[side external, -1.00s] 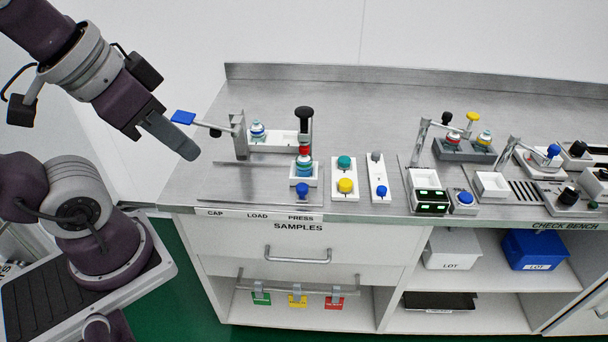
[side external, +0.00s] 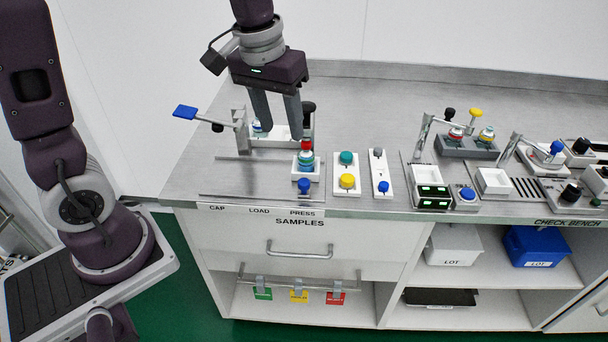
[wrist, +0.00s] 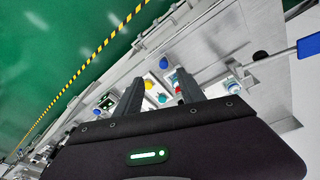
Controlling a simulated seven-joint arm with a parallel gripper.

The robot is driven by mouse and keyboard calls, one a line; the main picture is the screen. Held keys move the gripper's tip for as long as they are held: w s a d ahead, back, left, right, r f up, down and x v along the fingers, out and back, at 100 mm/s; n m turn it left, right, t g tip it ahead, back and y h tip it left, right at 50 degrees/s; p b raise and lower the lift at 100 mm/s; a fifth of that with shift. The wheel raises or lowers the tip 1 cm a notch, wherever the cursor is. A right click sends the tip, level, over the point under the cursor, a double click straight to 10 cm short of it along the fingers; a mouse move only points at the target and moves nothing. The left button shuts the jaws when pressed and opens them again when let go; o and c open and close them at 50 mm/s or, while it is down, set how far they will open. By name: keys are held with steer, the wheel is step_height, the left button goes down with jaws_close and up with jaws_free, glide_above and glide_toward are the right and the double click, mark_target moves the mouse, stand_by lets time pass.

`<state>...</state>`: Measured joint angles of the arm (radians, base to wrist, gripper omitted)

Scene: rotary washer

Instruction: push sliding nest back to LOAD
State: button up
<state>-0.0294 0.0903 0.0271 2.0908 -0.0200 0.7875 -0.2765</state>
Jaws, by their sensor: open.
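The sliding nest (side external: 315,173) is a small white block with a blue knob (side external: 304,186) at its front. It stands at the PRESS end of its track, above the PRESS label (side external: 303,212). A teal-and-white vial with a red top (side external: 306,157) stands in it. The LOAD label (side external: 259,210) is to its left. My gripper (side external: 278,133) points down, open and empty, behind and left of the nest, apart from it. It partly hides the rear white holder. In the wrist view, the blue knob (wrist: 163,62) shows between my fingers (wrist: 158,77).
A post with a blue-tipped lever (side external: 184,111) stands at the left. Behind the nest is a black-knobbed press (side external: 309,107), partly hidden by a finger. Button panels (side external: 346,171) stand close to the nest's right. The bench front left is clear.

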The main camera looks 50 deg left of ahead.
steer(key=n+g, duration=0.2)
glide_above(304, 181)
steer(key=f, duration=1)
steer(key=shift+s+d, duration=0.1)
steer(key=shift+s, duration=0.1)
step_height(304, 181, down, 8)
steer(key=shift+w+r, duration=0.1)
jaws_close()
